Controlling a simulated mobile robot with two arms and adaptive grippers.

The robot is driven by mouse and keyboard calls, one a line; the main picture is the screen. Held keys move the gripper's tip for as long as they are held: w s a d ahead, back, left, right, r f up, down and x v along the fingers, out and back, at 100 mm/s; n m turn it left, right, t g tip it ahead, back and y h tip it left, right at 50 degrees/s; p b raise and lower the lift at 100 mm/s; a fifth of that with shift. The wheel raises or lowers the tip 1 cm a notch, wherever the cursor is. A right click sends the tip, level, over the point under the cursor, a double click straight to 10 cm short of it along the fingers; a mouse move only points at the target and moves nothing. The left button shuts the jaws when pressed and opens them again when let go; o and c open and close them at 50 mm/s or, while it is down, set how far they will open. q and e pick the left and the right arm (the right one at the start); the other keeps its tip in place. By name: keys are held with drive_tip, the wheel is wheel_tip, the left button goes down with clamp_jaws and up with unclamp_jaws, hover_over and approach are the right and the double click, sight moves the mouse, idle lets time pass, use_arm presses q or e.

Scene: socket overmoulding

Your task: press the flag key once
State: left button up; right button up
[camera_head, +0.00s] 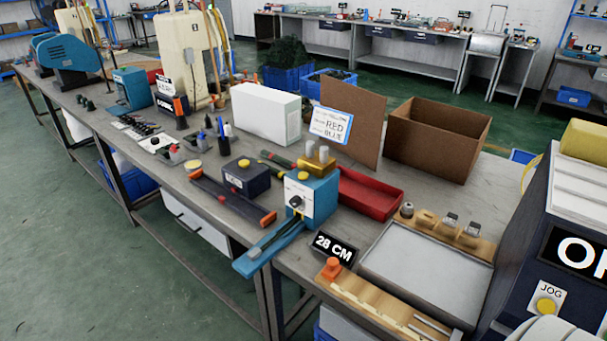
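A dark navy box (248,181) with a round yellow button (244,163) on top stands mid-bench. It has a small white label on its front, too small to read for certain; it may be the flag key. A second yellow button (546,305), labelled JOG, is on the front of a dark machine (579,217) at the right edge.
A blue device (322,200) with a dial and long arm stands right of the navy box. Dark bars with orange ends (268,218) lie in front.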

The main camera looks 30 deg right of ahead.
clamp_jaws()
idle(0.4)
idle(0.6)
